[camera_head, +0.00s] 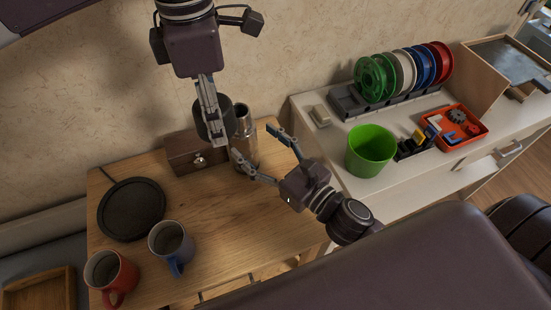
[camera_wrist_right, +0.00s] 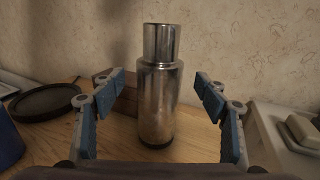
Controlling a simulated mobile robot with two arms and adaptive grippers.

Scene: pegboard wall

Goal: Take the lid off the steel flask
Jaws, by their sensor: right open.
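The steel flask (camera_head: 246,150) stands upright at the back right of the wooden table. In the right wrist view the flask (camera_wrist_right: 158,100) is centred between my fingers, with a narrower bright metal top section. My left gripper (camera_head: 213,122) comes down from above, to the left of the flask top.
A black round plate (camera_head: 131,209), a blue mug (camera_head: 171,245) and a red mug (camera_head: 110,276) stand left and front. A white cabinet with a green cup (camera_head: 370,152) and spools is to the right.

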